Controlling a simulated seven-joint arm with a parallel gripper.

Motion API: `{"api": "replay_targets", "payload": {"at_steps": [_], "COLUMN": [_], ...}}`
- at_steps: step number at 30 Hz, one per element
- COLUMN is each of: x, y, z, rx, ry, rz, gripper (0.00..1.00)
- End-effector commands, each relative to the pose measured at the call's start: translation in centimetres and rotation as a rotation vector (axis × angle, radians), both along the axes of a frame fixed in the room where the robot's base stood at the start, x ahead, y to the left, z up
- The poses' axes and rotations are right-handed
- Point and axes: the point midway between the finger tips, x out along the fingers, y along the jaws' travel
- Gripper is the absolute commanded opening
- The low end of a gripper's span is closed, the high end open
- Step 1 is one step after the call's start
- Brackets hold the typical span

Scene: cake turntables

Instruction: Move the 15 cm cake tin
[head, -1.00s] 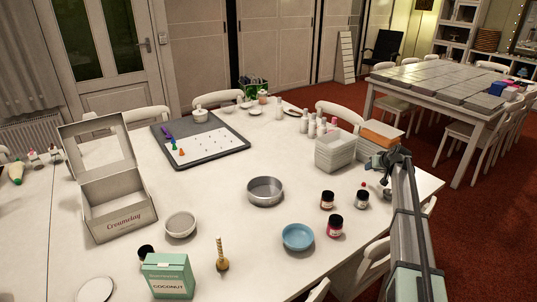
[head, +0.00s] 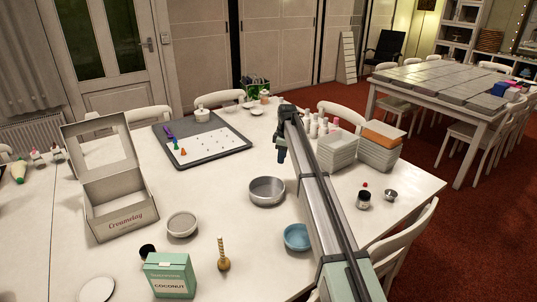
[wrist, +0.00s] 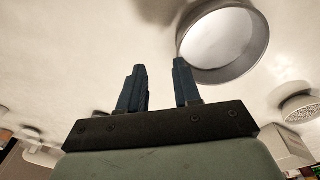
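A round grey metal cake tin (head: 267,191) stands upright on the white table near its middle in the head view. It is the only cake tin I can make out, and its size is not marked. It also shows in the wrist view (wrist: 262,52), at the upper right, just beyond the right finger. My gripper (head: 281,152) is above the table behind and slightly right of the tin in the head view. In the wrist view my gripper (wrist: 159,75) has its two dark fingers apart with nothing between them. It appears apart from the tin.
A blue bowl (head: 297,237) and a pale bowl (head: 181,224) stand near the tin. A cake box (head: 120,200), a coconut box (head: 169,275) and a grey board (head: 202,139) are to the left. Stacked containers (head: 337,152) stand right.

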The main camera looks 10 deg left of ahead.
Motion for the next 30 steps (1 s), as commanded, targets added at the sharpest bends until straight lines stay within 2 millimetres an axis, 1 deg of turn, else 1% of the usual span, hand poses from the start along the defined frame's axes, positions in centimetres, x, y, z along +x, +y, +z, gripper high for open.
{"api": "replay_targets", "payload": {"at_steps": [1,3,6,9,13,23,26,30], "x": [-0.3,-0.9,-1.6,-2.0,-2.2,-2.2,-2.2,-2.2], "y": [1.7,3.0,4.5,5.3,5.6,5.6,5.5,5.5], "z": [0.4,0.8,1.3,1.5,1.6,1.5,0.9,-0.6], "rx": [-0.019,-0.045,-0.07,-0.084,-0.09,-0.089,-0.089,-0.09], "ry": [0.013,0.028,0.045,0.053,0.058,0.058,0.058,0.06], "rz": [0.043,0.091,0.14,0.168,0.18,0.179,0.178,0.178], "gripper": [0.33,0.33,0.33,0.33,0.33,0.33,0.33,0.33]}}
